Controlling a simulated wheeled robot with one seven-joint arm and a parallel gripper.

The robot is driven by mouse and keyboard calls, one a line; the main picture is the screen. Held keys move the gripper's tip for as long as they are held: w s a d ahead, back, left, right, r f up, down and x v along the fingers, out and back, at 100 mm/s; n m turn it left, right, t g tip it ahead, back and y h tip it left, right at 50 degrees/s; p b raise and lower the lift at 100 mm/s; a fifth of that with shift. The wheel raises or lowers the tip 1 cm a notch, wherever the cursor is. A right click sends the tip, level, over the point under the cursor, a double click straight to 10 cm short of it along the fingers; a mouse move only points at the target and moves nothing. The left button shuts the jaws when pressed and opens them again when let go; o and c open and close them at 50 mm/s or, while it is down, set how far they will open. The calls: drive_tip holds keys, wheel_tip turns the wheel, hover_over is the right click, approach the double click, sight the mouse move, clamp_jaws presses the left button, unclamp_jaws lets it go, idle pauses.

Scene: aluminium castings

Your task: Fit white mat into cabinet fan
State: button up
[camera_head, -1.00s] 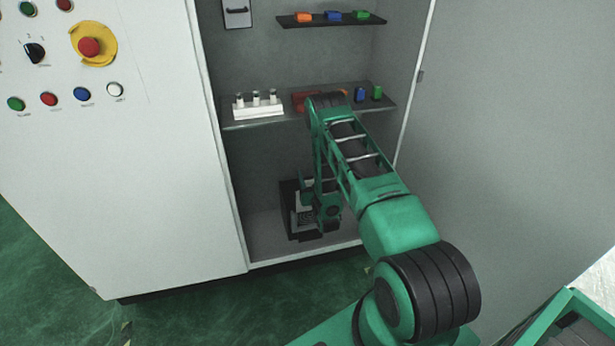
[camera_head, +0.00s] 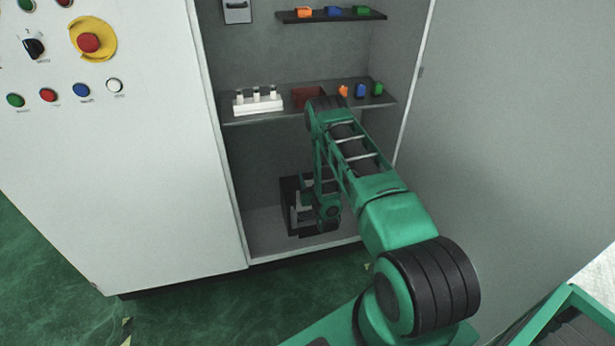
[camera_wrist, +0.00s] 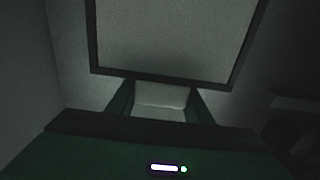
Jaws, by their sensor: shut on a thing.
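The cabinet fan (camera_head: 288,200) is a black square-framed unit on the lower floor of the open cabinet. In the wrist view its dark frame (camera_wrist: 91,45) surrounds a pale grey panel. My gripper (camera_wrist: 160,88) is at the fan, its two green fingers shut on a pale piece, the white mat (camera_wrist: 160,101), just below the frame's bottom bar. In the head view a narrow white strip shows between the fan and my wrist. My arm hides most of the mat there. I cannot tell whether the grey panel is part of the mat.
A middle shelf (camera_head: 270,115) above the fan holds a white fuse block (camera_head: 257,105), a dark red box (camera_head: 308,97) and small coloured parts. My arm passes in front of this shelf. The cabinet's left door (camera_head: 150,190) carries buttons. A green-edged crate (camera_head: 540,322) stands lower right.

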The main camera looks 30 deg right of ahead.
drive_tip(key=shift+f, duration=4.05)
drive_tip(key=o, duration=1.5)
drive_tip(key=v, duration=1)
drive_tip(key=shift+s+a, duration=0.1)
drive_tip(key=shift+s, duration=0.25)
drive_tip(key=shift+w, duration=0.1)
